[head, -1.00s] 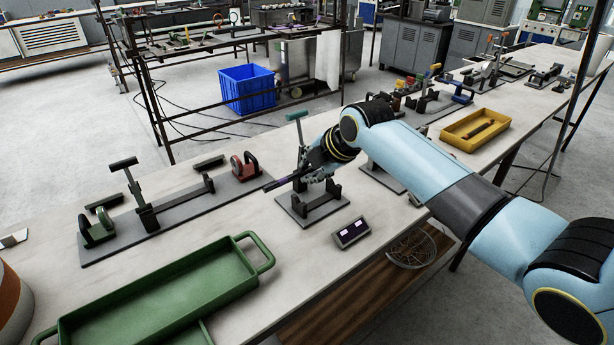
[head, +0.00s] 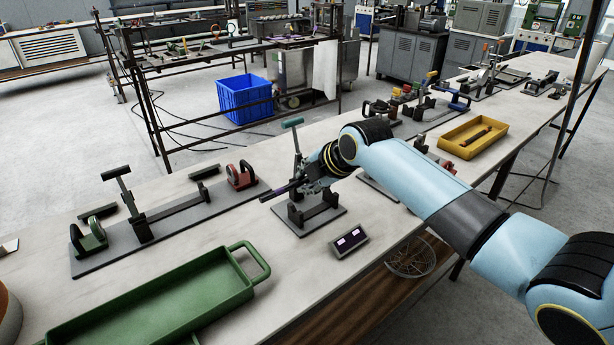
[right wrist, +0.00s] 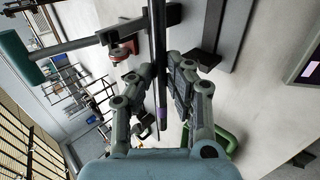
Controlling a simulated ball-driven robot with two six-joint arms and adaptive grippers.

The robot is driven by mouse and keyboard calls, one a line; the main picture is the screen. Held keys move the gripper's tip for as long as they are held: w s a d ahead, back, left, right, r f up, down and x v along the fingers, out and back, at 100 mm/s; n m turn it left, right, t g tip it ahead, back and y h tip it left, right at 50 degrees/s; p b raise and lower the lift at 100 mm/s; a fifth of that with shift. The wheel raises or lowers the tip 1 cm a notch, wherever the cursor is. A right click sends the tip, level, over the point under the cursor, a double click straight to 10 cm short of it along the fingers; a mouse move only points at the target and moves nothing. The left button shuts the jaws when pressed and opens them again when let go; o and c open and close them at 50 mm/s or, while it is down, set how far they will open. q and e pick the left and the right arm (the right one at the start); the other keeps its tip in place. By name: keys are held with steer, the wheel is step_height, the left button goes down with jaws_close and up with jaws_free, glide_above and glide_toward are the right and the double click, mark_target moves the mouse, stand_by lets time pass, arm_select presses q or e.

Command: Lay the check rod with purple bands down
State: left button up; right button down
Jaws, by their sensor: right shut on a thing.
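The check rod is dark with a purple band (head: 279,191). In the head view it sticks out to the left of my right gripper (head: 304,187). In the right wrist view the rod (right wrist: 158,45) runs up and down between the two fingers (right wrist: 160,85), with a purple band low on it. My right gripper is shut on the rod, over a small stand with a grey base plate (head: 325,225) and dark uprights. Whether the rod touches the stand cannot be told. My left gripper is not in view.
A green-topped lever (head: 292,123) rises behind the gripper. A small display (head: 349,240) lies in front of the stand. A green tray (head: 245,290) is front left, a long grey fixture (head: 160,240) left, and a yellow tray (head: 455,147) right. Bare table lies between stand and green tray.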

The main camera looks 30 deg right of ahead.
step_height(320, 180, down, 6)
steer(key=b, duration=0.4)
steer(key=shift+s+f, duration=0.2)
steer(key=shift+f, duration=0.1)
steer(key=shift+s+f, duration=0.1)
steer(key=shift+f, duration=0.2)
steer(key=shift+s, duration=0.1)
steer(key=shift+f, duration=0.1)
steer(key=c, duration=1.2)
jaws_free()
steer(key=o, duration=0.3)
steer(key=shift+s+d+r, duration=0.1)
steer(key=shift+d+r, duration=0.05)
steer(key=shift+r, duration=0.15)
